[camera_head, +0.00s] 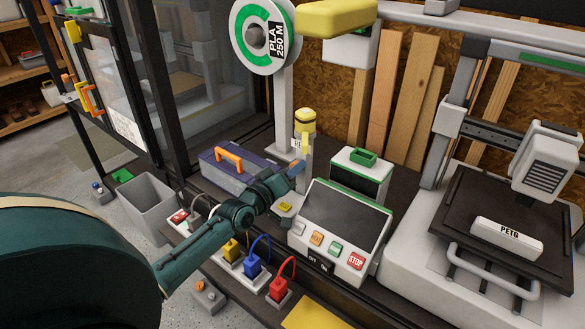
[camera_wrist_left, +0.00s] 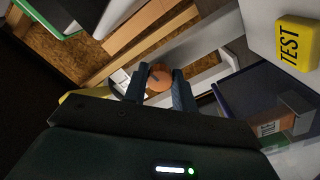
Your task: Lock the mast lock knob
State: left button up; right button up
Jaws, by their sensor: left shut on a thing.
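The mast lock knob (camera_wrist_left: 160,78) is a round orange-copper knob with a dark mark on its face, seen between the fingertips in the left wrist view. In the head view only a small orange bit of the knob (camera_head: 294,168) shows. It is at the side of a pale post with a yellow cap (camera_head: 305,122). My left gripper (camera_head: 290,174) reaches in from the left and is shut on the knob; its fingers also show in the wrist view (camera_wrist_left: 160,90). The fingers hide part of the knob. My right gripper is out of view.
A control box with a STOP button (camera_head: 356,261) stands right of my left arm. A toolbox with an orange handle (camera_head: 230,160) lies behind it. Coloured plugs and cables (camera_head: 252,265) are below the arm. A yellow TEST block (camera_wrist_left: 297,42) is at the wrist view's right.

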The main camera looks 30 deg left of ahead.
pick_arm(q)
jog(key=shift+m, duration=0.9)
jog(key=o, duration=1)
jog(key=s+a+p, duration=0.1)
jog(key=s, duration=1.2)
jog(key=shift+s, duration=0.1)
